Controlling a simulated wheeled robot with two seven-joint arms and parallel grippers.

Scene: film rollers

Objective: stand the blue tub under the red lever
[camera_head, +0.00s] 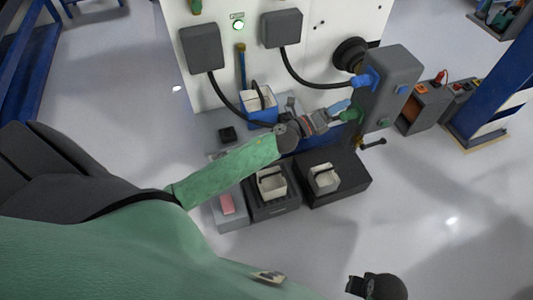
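A blue tub (262,117) with a pale inside and a dark handle stands against the front of the white cabinet, left of my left gripper. My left gripper (318,118) is at the end of the green arm, close to the tub's right side and the grey machine's blue and green fittings. Its fingers are small and blend with the parts behind, so I cannot tell whether they are open or touching anything. A small reddish part shows by the gripper; I cannot make out clearly whether it is the red lever. I see no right gripper fingers.
Two pale tubs (271,184) (324,179) sit on dark stands in front. A grey machine block (388,85) stands to the right. Black cables hang from the white cabinet (335,48). A blue post (495,85) stands further right.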

